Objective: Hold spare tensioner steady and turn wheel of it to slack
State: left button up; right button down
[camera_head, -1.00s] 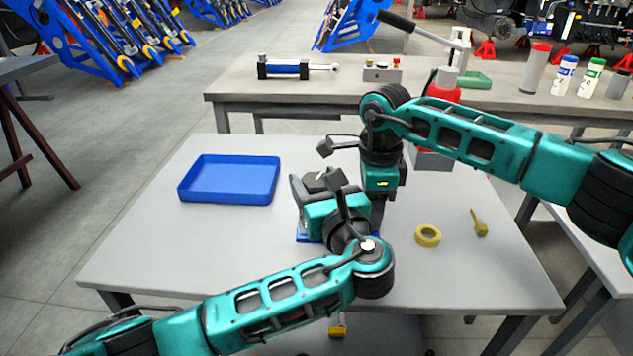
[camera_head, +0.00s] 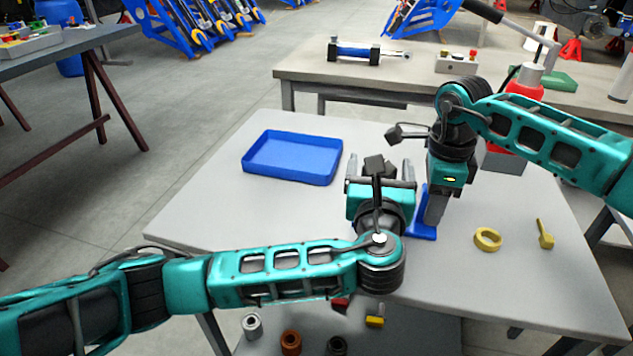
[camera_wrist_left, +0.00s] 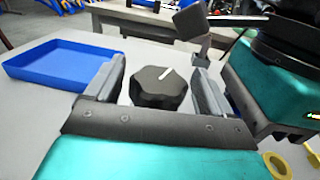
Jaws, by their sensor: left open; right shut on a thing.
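The spare tensioner stands on the near table. Its blue base (camera_head: 424,228) shows between my grippers in the head view, and the rest is mostly hidden by them. Its black lobed wheel (camera_wrist_left: 158,90), with a white mark pointing up and right, shows in the left wrist view. My left gripper (camera_head: 381,172) is open, its fingers on either side of the wheel; the wrist view (camera_wrist_left: 160,78) shows gaps between fingers and wheel. My right gripper (camera_head: 436,212) points down beside it and is shut on the tensioner; its fingertips are partly hidden.
A blue tray (camera_head: 292,180) lies to the left on the table (camera_head: 215,205). A yellow ring (camera_head: 488,239) and a yellow tool (camera_head: 544,234) lie to the right. A red bottle (camera_head: 524,88) stands behind my right arm. The table's front left is clear.

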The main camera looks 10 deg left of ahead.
pick_arm(q)
jog(key=m+g+h, duration=0.1)
jog(key=m+h, duration=0.2)
jog(key=h, duration=0.2)
jog(key=m+g+h, duration=0.1)
jog(key=m+h, duration=0.3)
jog(key=h, duration=0.1)
jog(key=shift+g+h, duration=0.3)
jog(key=shift+g, duration=0.1)
jog(key=m+g+h, duration=0.3)
jog(key=shift+d+r+h, duration=0.1)
jog(key=shift+d+h, duration=0.1)
jog(key=shift+h, duration=0.1)
jog(key=shift+m+g+h, duration=0.7)
jog(key=shift+g, duration=0.1)
jog(key=shift+a+m+g+h, duration=0.2)
jog(key=shift+m+g+h, duration=0.1)
jog(key=shift+g, duration=0.2)
jog(key=v, duration=1.2)
